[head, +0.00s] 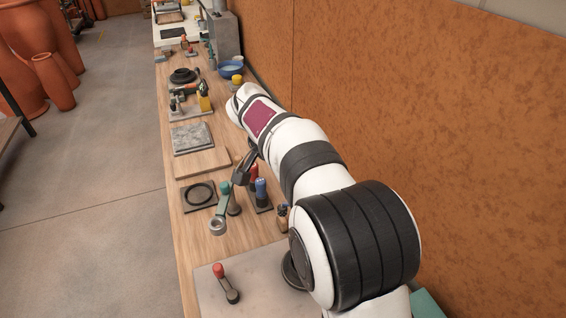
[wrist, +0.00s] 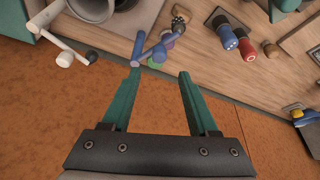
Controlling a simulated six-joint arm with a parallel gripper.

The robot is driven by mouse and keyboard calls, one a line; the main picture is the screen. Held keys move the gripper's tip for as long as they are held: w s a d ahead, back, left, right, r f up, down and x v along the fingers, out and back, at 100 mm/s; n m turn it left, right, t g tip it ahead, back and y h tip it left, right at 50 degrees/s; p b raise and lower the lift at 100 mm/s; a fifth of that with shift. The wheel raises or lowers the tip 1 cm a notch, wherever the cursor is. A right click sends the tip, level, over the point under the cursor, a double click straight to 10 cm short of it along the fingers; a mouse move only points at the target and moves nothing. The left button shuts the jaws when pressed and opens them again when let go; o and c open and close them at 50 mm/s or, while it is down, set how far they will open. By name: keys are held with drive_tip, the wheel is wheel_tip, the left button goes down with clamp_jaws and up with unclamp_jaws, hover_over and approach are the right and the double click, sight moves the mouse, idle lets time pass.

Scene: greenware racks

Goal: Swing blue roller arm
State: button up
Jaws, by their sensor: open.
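In the wrist view, the blue roller arm (wrist: 154,53) stands at the wall-side edge of the wooden bench. Its slanting bar runs up toward a round purple and blue end, and a blue peg-like part sticks up at its left. A green round part shows under the bar. My gripper (wrist: 160,72) is open, with its two teal fingers apart and nothing held. The left fingertip overlaps the lower end of the blue peg in the picture; I cannot tell whether they touch.
Blue (wrist: 223,36) and red (wrist: 247,48) cylinders stand to the right, and a dotted jar (wrist: 180,17) above. A white lever (wrist: 64,57) is at left. The orange wall (head: 450,110) runs close along the bench. A red-knobbed lever (head: 226,285) stands at the near end.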

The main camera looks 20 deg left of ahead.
drive_tip(key=v, duration=0.8)
drive_tip(key=shift+r, duration=0.15)
drive_tip(key=s+d+g, duration=0.1)
drive_tip(key=s+d, duration=0.3)
drive_tip(key=d, duration=0.3)
drive_tip(key=s+d+f+g+y, duration=0.1)
drive_tip(key=s+d, duration=0.3)
drive_tip(key=d, duration=0.3)
drive_tip(key=s+d+g, duration=0.1)
drive_tip(key=s+d, duration=0.3)
drive_tip(key=d, duration=0.3)
drive_tip(key=s+d+f+y, duration=0.1)
drive_tip(key=s+d+f, duration=0.1)
drive_tip(key=s, duration=0.5)
drive_tip(key=s+d+f+m+g+y, duration=0.1)
drive_tip(key=s+d+f, duration=0.2)
drive_tip(key=s+f, duration=0.2)
drive_tip(key=s, duration=0.3)
drive_tip(key=shift+f+y, duration=0.25)
drive_tip(key=shift+y, duration=0.05)
